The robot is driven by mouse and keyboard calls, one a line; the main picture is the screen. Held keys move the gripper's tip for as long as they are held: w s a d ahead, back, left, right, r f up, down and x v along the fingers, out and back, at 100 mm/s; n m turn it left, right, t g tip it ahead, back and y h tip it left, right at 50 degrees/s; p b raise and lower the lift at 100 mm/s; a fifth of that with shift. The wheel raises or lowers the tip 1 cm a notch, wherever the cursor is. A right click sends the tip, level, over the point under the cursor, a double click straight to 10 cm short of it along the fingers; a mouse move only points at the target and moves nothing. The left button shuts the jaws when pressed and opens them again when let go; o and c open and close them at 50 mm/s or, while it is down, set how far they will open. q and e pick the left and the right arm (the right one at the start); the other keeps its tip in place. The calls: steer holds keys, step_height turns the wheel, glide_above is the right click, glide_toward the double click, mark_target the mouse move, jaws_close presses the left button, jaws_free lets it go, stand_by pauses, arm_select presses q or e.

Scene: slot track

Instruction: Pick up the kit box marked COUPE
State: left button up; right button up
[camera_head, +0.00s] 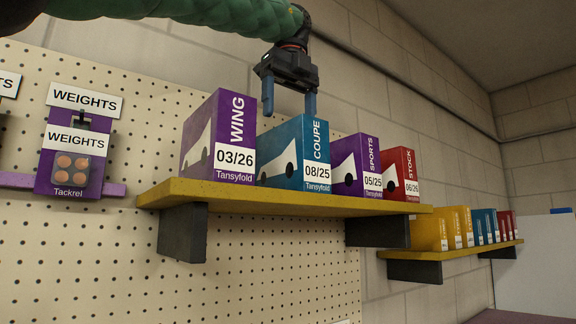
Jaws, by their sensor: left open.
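The kit box marked COUPE (282,153) is teal with a white 08/25 label and stands upright on the yellow shelf (290,201). It is between the purple WING box (208,140) on its left and the purple SPORTS box (350,165) on its right. My left gripper (289,105) is open, pointing down, with two blue fingers at the height of the box's top. In the picture one finger is near the box's top left and the other overlaps its upper right. I cannot tell whether they touch it. My right gripper is not in view.
A red STOCK box (400,174) stands at the shelf's right end. A lower yellow shelf (450,252) farther right holds several yellow, teal and red boxes. A purple WEIGHTS pack (72,160) hangs on the pegboard (110,260) at left. Free space lies above the boxes.

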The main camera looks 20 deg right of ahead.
mark_target(288, 141)
arm_select(q)
steer(key=shift+w+a+f, duration=0.2)
steer(key=shift+w+f, duration=0.2)
steer(key=shift+f, duration=0.2)
steer(key=shift+s, duration=0.35)
steer(key=shift+f+b, duration=0.3)
step_height(288, 141, down, 3)
steer(key=shift+w+d+f+b, duration=0.1)
steer(key=shift+b, duration=0.75)
steer(key=shift+w+f+p, duration=0.1)
steer(key=shift+f+p, duration=0.05)
steer(key=shift+p, duration=0.15)
steer(key=shift+f, duration=0.55)
steer(key=shift+s, duration=0.25)
steer(key=shift+w, duration=0.15)
steer(key=c, duration=1.3)
